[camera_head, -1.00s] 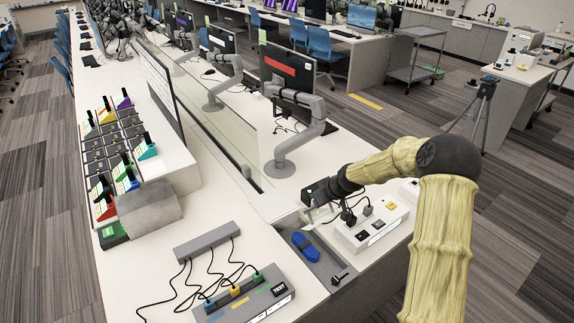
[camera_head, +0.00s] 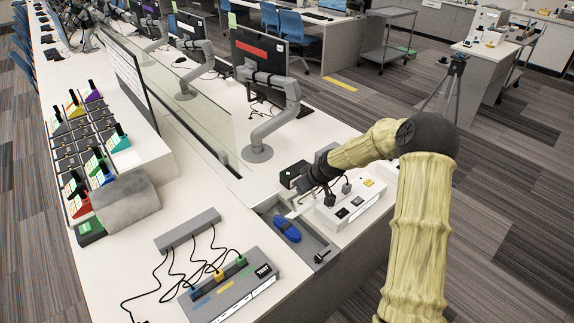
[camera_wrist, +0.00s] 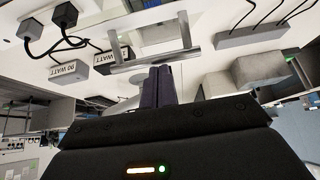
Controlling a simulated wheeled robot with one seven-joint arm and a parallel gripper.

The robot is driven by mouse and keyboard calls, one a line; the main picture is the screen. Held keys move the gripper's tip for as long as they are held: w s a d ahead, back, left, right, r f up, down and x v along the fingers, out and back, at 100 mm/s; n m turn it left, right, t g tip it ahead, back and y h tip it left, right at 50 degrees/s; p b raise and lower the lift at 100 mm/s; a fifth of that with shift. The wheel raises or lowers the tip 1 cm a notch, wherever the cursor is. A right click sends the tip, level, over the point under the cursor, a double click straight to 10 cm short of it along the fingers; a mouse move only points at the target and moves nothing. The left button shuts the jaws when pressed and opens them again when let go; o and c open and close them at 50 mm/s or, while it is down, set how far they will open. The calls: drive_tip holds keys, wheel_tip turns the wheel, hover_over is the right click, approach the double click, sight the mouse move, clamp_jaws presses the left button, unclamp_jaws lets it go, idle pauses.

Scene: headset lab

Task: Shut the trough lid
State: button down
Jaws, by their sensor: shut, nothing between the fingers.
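The trough (camera_head: 308,243) is a grey recess in the white bench, left of my arm in the head view. It is open at the top, and a blue object (camera_head: 287,228) lies in it. A pale, thin part shows at its far end by my gripper; I cannot tell whether it is the lid. My gripper (camera_wrist: 158,72) is shut and empty, close to that bar; contact cannot be told. In the head view its fingertips are hard to make out.
A white box with plugs and cables (camera_head: 345,208) stands right of the trough. A black block (camera_head: 293,174) is behind it. A cabled grey test box (camera_head: 232,290) and a grey strip (camera_head: 188,230) lie left. A monitor arm (camera_head: 258,150) rises behind. A black-knobbed lever (camera_head: 320,257) is at the trough's near end.

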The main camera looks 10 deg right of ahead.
drive_tip(key=r, duration=0.1)
drive_tip(key=r+p, duration=0.1)
drive_tip(key=r, duration=0.1)
drive_tip(key=shift+w+a, duration=0.25)
drive_tip(key=shift+w, duration=0.15)
drive_tip(key=s+d+r+b, duration=0.2)
drive_tip(key=s+d+r, duration=0.2)
drive_tip(key=s+r, duration=0.2)
drive_tip(key=shift+s+d, duration=0.25)
drive_tip(key=shift+s, duration=0.05)
drive_tip(key=shift+d, duration=0.1)
drive_tip(key=s+a+r+m+g+h, duration=0.1)
drive_tip(key=s+m, duration=0.2)
drive_tip(key=s, duration=1)
drive_tip(key=s+m+g+h, duration=0.1)
drive_tip(key=s+m+h, duration=0.1)
drive_tip(key=s, duration=1.1)
drive_tip(key=shift+a+r+m+g+h, duration=0.3)
drive_tip(key=shift+a+r+m+g, duration=0.1)
drive_tip(key=shift+m, duration=0.5)
